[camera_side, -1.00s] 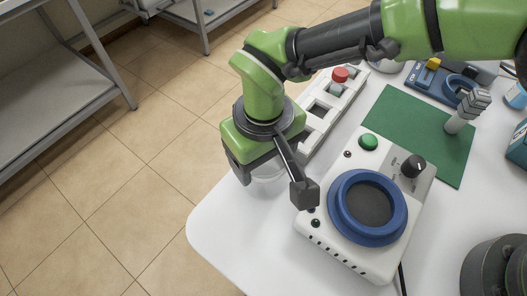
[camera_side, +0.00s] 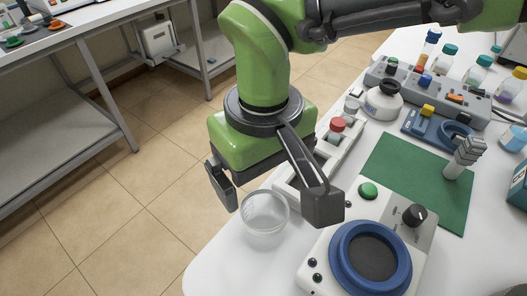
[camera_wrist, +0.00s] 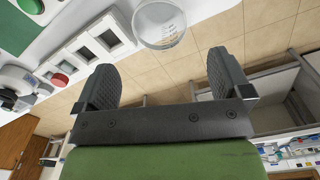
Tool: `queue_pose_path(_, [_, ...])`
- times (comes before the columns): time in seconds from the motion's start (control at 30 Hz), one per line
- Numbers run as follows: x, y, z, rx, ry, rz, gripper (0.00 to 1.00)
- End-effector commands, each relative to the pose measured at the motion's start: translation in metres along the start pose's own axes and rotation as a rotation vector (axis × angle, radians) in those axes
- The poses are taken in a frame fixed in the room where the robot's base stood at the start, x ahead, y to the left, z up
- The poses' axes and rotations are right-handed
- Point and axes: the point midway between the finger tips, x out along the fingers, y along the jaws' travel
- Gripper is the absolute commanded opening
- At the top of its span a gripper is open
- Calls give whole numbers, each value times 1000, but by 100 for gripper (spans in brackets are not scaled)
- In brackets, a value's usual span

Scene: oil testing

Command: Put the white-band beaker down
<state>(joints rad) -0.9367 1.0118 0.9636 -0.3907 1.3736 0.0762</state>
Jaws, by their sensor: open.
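The beaker (camera_side: 264,212) is clear glass with a pale rim and stands upright on the white table near its left edge. It also shows in the wrist view (camera_wrist: 160,25) at the top, beyond the fingertips. My gripper (camera_side: 280,203) is open, with its two fingers spread wide above the beaker's level. In the wrist view the gripper (camera_wrist: 168,88) has nothing between its fingers, and the beaker is apart from them. A white band on the beaker is hard to make out.
A white rack with square openings (camera_side: 290,184) stands close behind the beaker. A white device with a blue ring (camera_side: 343,262) is to the right. A green mat (camera_side: 400,165) lies farther right. The table's left edge is near the beaker, with floor beyond.

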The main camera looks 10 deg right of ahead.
Motion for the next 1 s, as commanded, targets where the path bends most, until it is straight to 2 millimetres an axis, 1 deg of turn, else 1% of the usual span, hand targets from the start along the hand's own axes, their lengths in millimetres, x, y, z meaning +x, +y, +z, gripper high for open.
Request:
queue_pose_path(0.03, [-9, 0, 0, 1, 3, -2, 96])
queue_pose_path(0.1, [-18, 0, -1, -1, 3, -1, 96])
queue_pose_path(0.2, [-26, 0, 0, 1, 1, 0, 96])
queue_pose_path(0.5, [-31, 1, 0, 1, 1, 0, 96])
queue_pose_path(0.57, [-36, 5, -1, 10, 7, -5, 96])
queue_pose_path(0.67, [-57, 25, -3, 49, 32, -27, 96])
queue_pose_path(0.77, [-92, 62, 1, 121, 79, -62, 96])
queue_pose_path(0.8, [-108, 80, 6, 157, 103, -78, 96])
queue_pose_path(0.87, [-130, 107, 17, 212, 143, -101, 96])
queue_pose_path(0.9, [-143, 124, 27, 249, 171, -113, 96])
queue_pose_path(0.97, [-160, 147, 44, 305, 216, -131, 96])
queue_pose_path(1.0, [-170, 161, 57, 343, 246, -141, 96])
